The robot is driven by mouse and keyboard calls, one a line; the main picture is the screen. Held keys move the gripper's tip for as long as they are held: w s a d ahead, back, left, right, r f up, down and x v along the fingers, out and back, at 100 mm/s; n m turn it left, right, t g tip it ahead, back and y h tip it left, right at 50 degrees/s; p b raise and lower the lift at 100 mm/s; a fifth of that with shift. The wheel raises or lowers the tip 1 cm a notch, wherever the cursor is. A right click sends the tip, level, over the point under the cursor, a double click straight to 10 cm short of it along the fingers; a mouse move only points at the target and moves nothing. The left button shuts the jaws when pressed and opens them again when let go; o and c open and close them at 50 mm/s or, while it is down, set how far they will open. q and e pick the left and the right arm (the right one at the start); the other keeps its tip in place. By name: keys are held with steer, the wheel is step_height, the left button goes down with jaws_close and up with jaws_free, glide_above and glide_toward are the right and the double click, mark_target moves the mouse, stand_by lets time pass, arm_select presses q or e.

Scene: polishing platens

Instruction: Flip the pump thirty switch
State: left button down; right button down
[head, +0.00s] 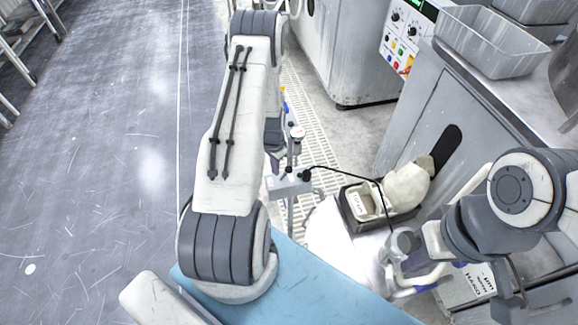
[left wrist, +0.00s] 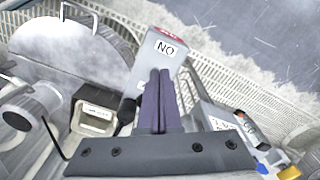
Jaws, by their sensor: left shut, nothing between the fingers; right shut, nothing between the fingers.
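No pump thirty switch can be read for certain in either view. In the left wrist view a grey box (left wrist: 222,118) with a partly legible label carries small dark and red parts at its right end. A grey post labelled "NO" (left wrist: 165,48) with a red top stands behind my left gripper (left wrist: 161,75), whose dark fingers are shut and empty. In the head view my left gripper (head: 277,160) is mostly hidden by my arm, close to a small grey box (head: 288,184) on a stand. My right gripper (head: 412,262) is at lower right, shut and empty, partly obscured.
A control panel (head: 403,40) with knobs and coloured buttons stands at the back right. A metal tray (head: 490,42) sits on the counter. The grey floor (head: 95,180) at left is clear.

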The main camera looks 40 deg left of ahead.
arm_select(q)
step_height(320, 180, up, 6)
steer(key=p, duration=0.4)
steer(key=shift+f, duration=0.1)
stand_by(0.4)
